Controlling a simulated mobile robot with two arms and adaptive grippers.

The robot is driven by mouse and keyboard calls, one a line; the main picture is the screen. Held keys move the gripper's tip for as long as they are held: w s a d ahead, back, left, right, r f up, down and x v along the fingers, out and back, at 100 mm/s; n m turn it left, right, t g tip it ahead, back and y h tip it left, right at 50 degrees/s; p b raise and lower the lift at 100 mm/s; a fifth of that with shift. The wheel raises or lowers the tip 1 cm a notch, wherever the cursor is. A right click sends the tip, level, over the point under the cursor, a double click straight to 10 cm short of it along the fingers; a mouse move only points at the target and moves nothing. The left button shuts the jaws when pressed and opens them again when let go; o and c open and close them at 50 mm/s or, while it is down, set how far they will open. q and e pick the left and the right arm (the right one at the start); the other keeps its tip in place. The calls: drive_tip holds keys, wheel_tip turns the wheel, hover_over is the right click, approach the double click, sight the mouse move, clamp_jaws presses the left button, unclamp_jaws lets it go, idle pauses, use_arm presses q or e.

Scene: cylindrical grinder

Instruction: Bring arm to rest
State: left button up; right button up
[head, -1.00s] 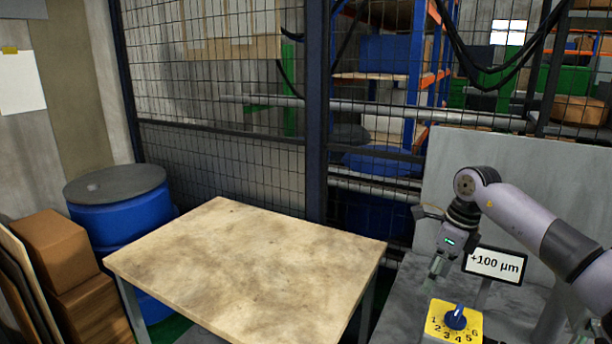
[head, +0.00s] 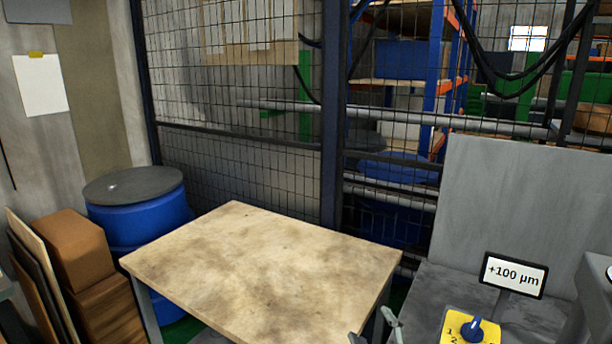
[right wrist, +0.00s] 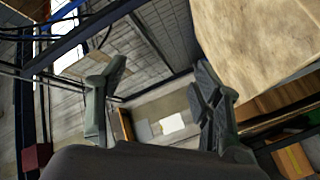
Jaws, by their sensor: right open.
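My right gripper (head: 376,334) shows only by its finger ends at the bottom edge of the head view, just in front of the wooden-topped table's near right corner. In the right wrist view the right gripper (right wrist: 160,78) has its two grey fingers wide apart with nothing between them. The rest of the right arm is out of the head view. My left gripper is in neither view.
The wooden-topped table (head: 265,265) is bare. Right of it stand a yellow dial with a blue knob (head: 473,328) and a "+100 µm" sign (head: 514,275). A blue barrel (head: 140,222) and brown boxes (head: 75,250) stand left. Mesh fencing (head: 240,150) runs behind.

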drive_tip(key=s+d+f+m+g+h, duration=0.2)
drive_tip(key=s+d+f+m+g, duration=0.1)
drive_tip(key=s+f, duration=0.3)
drive_tip(key=s+d+f+m+g+h, duration=0.1)
drive_tip(key=s+d+f+m+g, duration=0.25)
drive_tip(key=s+f, duration=0.35)
drive_tip(key=s+f+m+g, duration=0.2)
drive_tip(key=s+f+g, duration=0.15)
drive_tip(key=s, duration=0.55)
drive_tip(key=s+f+m+g, duration=0.15)
drive_tip(key=s+g, duration=0.25)
drive_tip(key=s, duration=0.4)
wheel_tip(320, 180, down, 27)
drive_tip(key=s, duration=0.2)
drive_tip(key=s+d+f+g, duration=0.1)
drive_tip(key=s+f, duration=0.7)
drive_tip(key=s+d+f+g, duration=0.1)
drive_tip(key=s+d+f, duration=0.1)
drive_tip(key=s+f, duration=0.5)
drive_tip(key=shift+s+d+f+n+y, duration=0.3)
drive_tip(key=shift+s+f+n, duration=0.1)
drive_tip(key=shift+s, duration=0.05)
drive_tip(key=shift+c, duration=0.4)
